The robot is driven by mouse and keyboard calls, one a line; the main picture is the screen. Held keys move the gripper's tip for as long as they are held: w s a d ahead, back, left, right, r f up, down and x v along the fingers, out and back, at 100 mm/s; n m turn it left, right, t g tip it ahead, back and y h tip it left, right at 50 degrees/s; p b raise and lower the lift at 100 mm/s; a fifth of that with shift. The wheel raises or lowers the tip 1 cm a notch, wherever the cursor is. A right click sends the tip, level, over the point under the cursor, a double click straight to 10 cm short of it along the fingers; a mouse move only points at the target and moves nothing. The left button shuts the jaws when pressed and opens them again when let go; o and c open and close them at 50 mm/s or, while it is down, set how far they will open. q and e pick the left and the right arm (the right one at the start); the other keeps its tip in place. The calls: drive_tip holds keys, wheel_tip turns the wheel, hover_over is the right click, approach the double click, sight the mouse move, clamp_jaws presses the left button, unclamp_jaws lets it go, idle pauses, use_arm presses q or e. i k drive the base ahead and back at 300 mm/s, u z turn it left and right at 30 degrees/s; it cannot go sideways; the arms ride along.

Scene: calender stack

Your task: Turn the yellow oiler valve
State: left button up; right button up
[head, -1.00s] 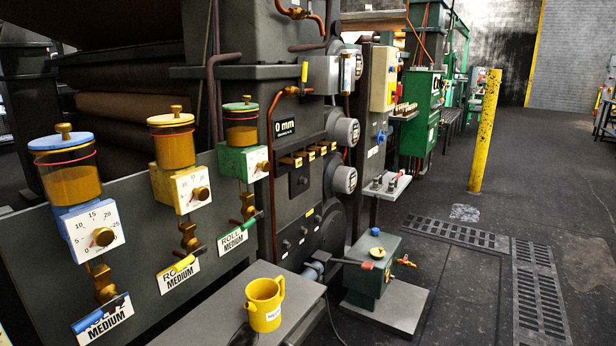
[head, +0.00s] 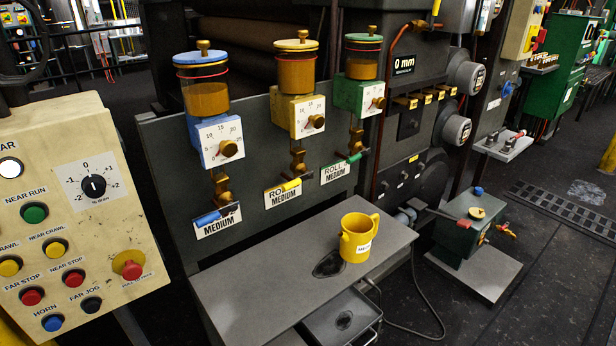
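The yellow oiler (head: 298,88) is the middle one of three on the dark panel. It has a glass cup of amber oil under a yellow lid, and a yellow block with a white dial and brass knob (head: 316,122). Below it hangs a brass valve (head: 298,160) with a yellow-tipped lever (head: 291,184) in front of a "MEDIUM" plate; the lever lies roughly sideways. A blue oiler (head: 207,106) stands to its left and a green oiler (head: 361,74) to its right, with blue and green levers. Neither gripper is in view.
A grey table (head: 262,268) stands below the oilers, with a yellow mug (head: 357,238) and a dark stain. A cream button panel (head: 78,215) stands at the left. A green box (head: 464,226) on a low plate is at the right. Open floor lies at the lower right.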

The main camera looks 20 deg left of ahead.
sight(298, 181)
drive_tip(key=k, duration=1.2)
drive_tip(key=u, duration=0.8)
drive_tip(key=i, duration=0.4)
drive_tip(key=u, duration=0.75)
drive_tip(key=i, duration=0.8)
drive_tip(key=z, duration=0.75)
drive_tip(key=i, duration=0.65)
drive_tip(key=z, duration=0.75)
